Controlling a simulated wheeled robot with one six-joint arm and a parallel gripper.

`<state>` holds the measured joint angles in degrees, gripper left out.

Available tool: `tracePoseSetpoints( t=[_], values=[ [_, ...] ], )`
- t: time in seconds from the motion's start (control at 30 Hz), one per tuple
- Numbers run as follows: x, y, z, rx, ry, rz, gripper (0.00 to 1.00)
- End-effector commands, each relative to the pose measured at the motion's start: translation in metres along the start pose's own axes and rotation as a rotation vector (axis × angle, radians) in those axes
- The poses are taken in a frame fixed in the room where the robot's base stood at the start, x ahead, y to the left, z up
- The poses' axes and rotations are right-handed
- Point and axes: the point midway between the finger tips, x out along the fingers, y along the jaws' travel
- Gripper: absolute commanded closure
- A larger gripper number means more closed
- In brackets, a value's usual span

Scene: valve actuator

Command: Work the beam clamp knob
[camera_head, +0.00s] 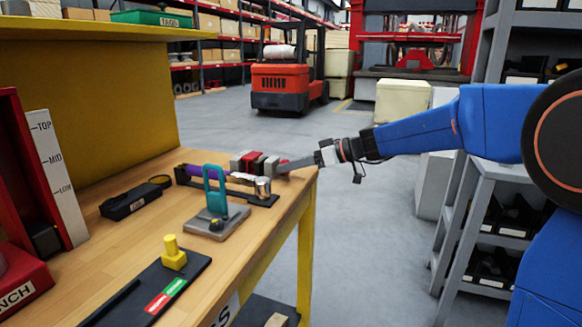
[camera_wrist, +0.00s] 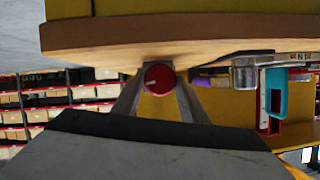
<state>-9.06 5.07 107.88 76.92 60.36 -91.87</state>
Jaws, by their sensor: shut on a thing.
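The beam clamp (camera_head: 252,160) sits at the far right corner of the wooden workbench, a block of grey, red and dark parts. Its red round knob faces the wrist camera (camera_wrist: 159,79), with a small pale mark on its face. My gripper (camera_head: 285,165) reaches in from the right at the bench edge. In the wrist view, its two grey fingers (camera_wrist: 159,88) stand on either side of the knob and are shut on it. The fingers and the knob's side hide the exact contact.
A yellow knob (camera_head: 173,254) is nearer. Floor right of the bench is open, up to a grey shelf (camera_head: 468,215).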

Motion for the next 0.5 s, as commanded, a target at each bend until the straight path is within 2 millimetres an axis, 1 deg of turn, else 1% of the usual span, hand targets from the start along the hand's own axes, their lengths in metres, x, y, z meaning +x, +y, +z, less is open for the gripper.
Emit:
tracePoseSetpoints(
  t=[0.1, 0.2, 0.33, 0.5],
  values=[
    [-0.0003, 0.0025, 0.0000, 0.097, 0.001, -0.038, 0.83],
    [-0.0002, 0.0028, -0.0003, 0.158, 0.001, -0.064, 0.83],
    [-0.0001, 0.0027, -0.0002, 0.196, 0.000, -0.081, 0.83],
    [-0.0002, 0.0026, -0.0002, 0.202, 0.000, -0.082, 0.83]
  ],
)
